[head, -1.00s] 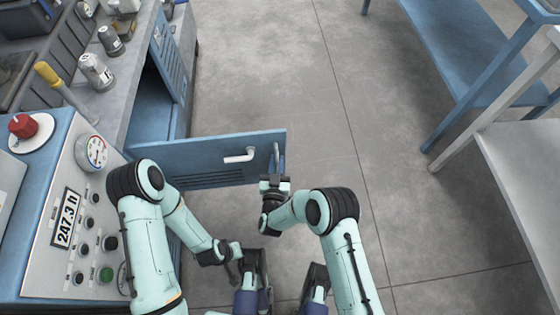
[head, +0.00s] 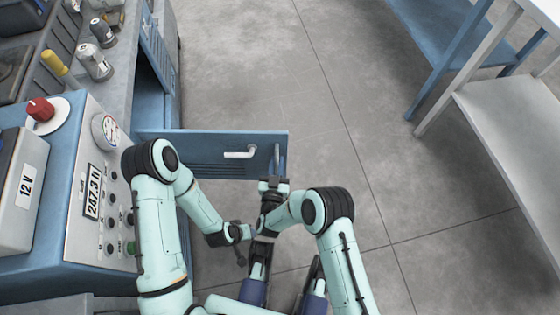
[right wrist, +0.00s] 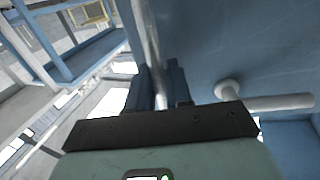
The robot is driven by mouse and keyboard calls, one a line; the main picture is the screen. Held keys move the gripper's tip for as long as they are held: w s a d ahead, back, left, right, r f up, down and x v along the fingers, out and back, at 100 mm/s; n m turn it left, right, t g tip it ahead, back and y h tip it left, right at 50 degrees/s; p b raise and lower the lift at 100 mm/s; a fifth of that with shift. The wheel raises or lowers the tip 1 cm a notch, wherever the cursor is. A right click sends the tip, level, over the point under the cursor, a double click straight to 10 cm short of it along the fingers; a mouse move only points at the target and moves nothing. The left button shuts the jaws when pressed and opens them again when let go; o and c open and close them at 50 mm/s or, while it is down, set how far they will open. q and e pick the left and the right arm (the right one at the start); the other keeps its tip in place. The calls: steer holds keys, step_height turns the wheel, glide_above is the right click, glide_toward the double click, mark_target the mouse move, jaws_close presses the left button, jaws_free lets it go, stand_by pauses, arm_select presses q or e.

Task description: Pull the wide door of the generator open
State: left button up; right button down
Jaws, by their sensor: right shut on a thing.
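The generator's wide door (head: 205,146) is a blue panel standing out to the right from the blue generator (head: 78,188) in the head view. It carries a white lever handle (head: 240,154) and an upright pull bar (head: 277,156) near its free edge. My right gripper (head: 274,182) is at that bar. In the right wrist view its two dark fingers (right wrist: 158,88) are shut on the grey pull bar (right wrist: 143,35), which runs between them. My left gripper (head: 240,242) hangs empty in front of the door, away from it; its jaw opening is unclear.
The control panel (head: 88,225) with gauge and buttons is at left, beside a 12 V box (head: 22,190). A blue table (head: 450,40) and a grey table (head: 520,120) stand at right. The floor between (head: 320,90) is clear.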

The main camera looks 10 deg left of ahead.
arm_select(q)
steer(key=shift+d+r, duration=0.1)
arm_select(e)
steer(key=shift+s, duration=0.35)
steer(key=c, duration=1.2)
jaws_free()
steer(key=shift+s+d+p, duration=0.15)
steer(key=shift+s+p, duration=0.3)
steer(key=shift+s, duration=0.8)
arm_select(q)
steer(key=shift+s+d+r+p, duration=0.3)
steer(key=shift+r, duration=0.3)
steer(key=shift+s+d+r+p, duration=0.25)
steer(key=shift+s+d+r, duration=0.05)
steer(key=shift+r, duration=0.25)
arm_select(e)
steer(key=s, duration=0.5)
steer(key=shift+d, duration=0.4)
